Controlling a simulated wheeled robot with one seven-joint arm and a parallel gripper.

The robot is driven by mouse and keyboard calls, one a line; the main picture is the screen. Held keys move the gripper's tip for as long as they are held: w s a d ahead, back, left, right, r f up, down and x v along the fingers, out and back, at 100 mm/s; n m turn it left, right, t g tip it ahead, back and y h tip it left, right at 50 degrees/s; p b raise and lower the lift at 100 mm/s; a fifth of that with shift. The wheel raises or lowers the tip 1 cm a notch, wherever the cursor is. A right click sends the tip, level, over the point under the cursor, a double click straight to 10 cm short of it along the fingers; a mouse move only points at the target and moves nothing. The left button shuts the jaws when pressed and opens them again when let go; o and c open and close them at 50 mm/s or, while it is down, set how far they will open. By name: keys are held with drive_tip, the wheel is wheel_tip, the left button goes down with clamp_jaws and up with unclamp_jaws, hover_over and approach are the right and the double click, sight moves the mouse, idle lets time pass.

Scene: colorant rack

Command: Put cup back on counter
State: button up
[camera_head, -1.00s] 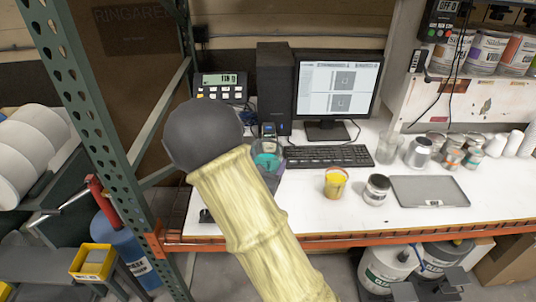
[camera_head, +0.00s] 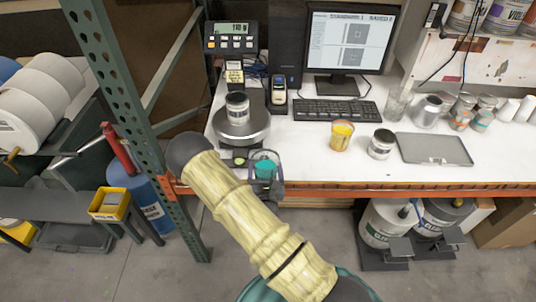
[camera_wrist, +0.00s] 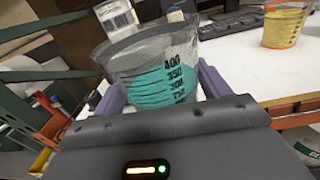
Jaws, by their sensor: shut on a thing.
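The cup (camera_head: 265,166) is a clear measuring cup with teal liquid inside. In the wrist view, the cup (camera_wrist: 152,68) shows dark volume marks and stands between purple-grey fingers. My gripper (camera_head: 264,184) is shut on it; it also shows in the wrist view (camera_wrist: 165,95). In the head view the cup appears at the front edge of the white counter (camera_head: 320,170), just in front of the scale. Its base is hidden by the gripper, so I cannot tell whether it touches anything.
A scale (camera_head: 240,128) bearing a paint can (camera_head: 238,107) stands behind the cup. A yellow cup (camera_head: 341,135), a small can (camera_head: 381,145) and a grey tray (camera_head: 434,149) are to the right. A green rack post (camera_head: 125,110) rises at left. Free counter lies between scale and yellow cup.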

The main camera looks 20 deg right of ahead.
drive_tip(key=s+f+n+y+b, duration=0.1)
drive_tip(key=f+b, duration=0.4)
drive_tip(key=f, duration=0.5)
drive_tip(key=s+a+f+n+y+b, duration=0.1)
drive_tip(key=s+f+n+y+b, duration=0.1)
drive_tip(key=f, duration=0.8)
drive_tip(key=s+y+b, duration=0.1)
drive_tip(key=y+b, duration=0.1)
drive_tip(key=b, duration=0.1)
drive_tip(key=shift+a+f+t, duration=0.25)
drive_tip(key=shift+f+t, duration=0.05)
drive_tip(key=shift+f, duration=0.1)
